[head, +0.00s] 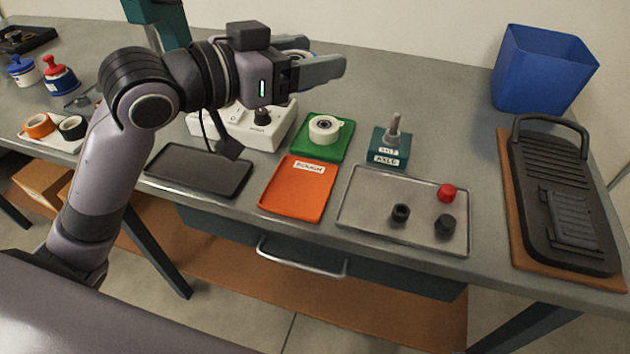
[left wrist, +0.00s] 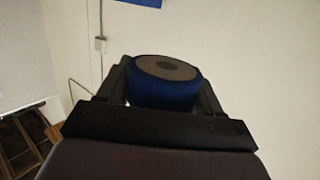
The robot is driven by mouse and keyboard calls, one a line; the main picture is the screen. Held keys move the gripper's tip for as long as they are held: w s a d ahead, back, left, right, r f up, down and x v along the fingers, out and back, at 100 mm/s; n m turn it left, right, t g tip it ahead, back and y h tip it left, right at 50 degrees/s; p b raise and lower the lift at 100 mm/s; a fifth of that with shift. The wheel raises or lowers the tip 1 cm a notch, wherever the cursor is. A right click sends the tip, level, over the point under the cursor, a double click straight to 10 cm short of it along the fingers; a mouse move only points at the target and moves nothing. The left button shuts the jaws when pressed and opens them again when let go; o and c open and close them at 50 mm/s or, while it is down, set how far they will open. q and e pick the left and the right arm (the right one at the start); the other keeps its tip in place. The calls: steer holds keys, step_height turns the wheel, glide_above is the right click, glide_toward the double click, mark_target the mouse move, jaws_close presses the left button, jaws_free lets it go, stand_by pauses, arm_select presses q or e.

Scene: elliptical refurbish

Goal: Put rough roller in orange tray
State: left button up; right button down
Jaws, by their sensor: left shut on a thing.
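The orange tray (head: 296,193) lies near the front edge of the bench, with a white label at its back; it is empty. My left gripper (head: 318,69) is raised above the back of the bench, behind the green tray in the picture. It is shut on a blue-sided roller (left wrist: 165,92) with a grey-brown round end, which shows between the fingers in the left wrist view. In the head view the fingers hide most of it. I cannot tell from its look alone whether it is the rough roller. My right gripper is not in view.
A green tray (head: 341,146) with a white roller (head: 325,128) sits behind the orange one. A black tray (head: 190,171) is to its left, a metal tray (head: 365,216) with small knobs to its right. A white device (head: 283,133), an axle stand (head: 389,158) and a blue bin (head: 540,75) stand behind.

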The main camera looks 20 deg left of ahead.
mark_target(308, 182)
arm_select(q)
step_height(308, 182, down, 19)
steer(key=b, duration=0.4)
steer(key=shift+r, duration=0.1)
steer(key=shift+f, duration=0.35)
steer(key=shift+f, duration=0.1)
steer(key=shift+f, duration=0.15)
steer(key=o, duration=1.1)
